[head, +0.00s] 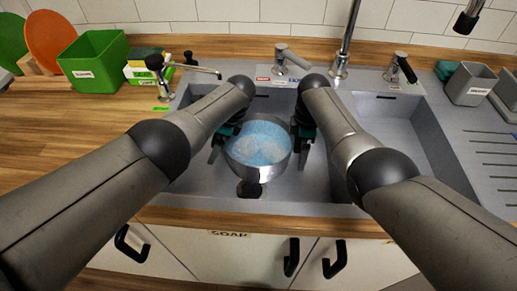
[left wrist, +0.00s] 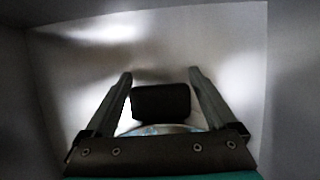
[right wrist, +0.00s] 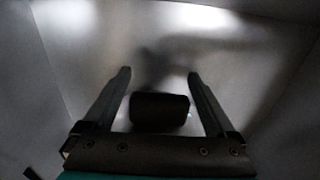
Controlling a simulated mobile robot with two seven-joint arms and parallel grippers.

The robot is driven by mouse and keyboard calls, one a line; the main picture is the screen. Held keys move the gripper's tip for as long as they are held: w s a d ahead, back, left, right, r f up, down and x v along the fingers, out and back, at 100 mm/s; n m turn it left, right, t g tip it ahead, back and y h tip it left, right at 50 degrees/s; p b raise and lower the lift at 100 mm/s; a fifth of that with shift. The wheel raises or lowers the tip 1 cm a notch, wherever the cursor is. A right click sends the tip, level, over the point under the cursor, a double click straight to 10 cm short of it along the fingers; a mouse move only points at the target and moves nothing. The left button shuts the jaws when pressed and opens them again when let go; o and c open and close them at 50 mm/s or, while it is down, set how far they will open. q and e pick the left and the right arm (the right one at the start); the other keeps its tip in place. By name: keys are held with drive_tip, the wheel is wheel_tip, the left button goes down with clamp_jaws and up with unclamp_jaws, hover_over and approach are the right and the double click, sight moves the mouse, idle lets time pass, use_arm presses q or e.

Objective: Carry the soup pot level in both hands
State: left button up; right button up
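The soup pot (head: 257,166) is a round, shiny metal pot with pale blue, foamy contents, standing in the grey sink (head: 315,185). My left gripper (head: 217,150) is at its left side and my right gripper (head: 303,152) at its right side. In the left wrist view, a black handle (left wrist: 160,101) lies between the open fingers, with part of the pot's rim below it. In the right wrist view, another black handle (right wrist: 159,112) lies between the open fingers. Narrow gaps show beside both handles. The hands hide part of the pot's sides.
A tap (head: 342,55) and levers stand behind the sink. A soap dispenser (head: 160,75) and a green bin (head: 93,62) stand left, grey containers (head: 470,84) right. The wooden counter (head: 85,120) has free room at left. A dark round piece (head: 250,189) shows before the pot.

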use_arm(q)
clamp_jaws()
use_arm(e)
clamp_jaws()
idle(0.4)
drive_tip(key=shift+r, duration=0.1)
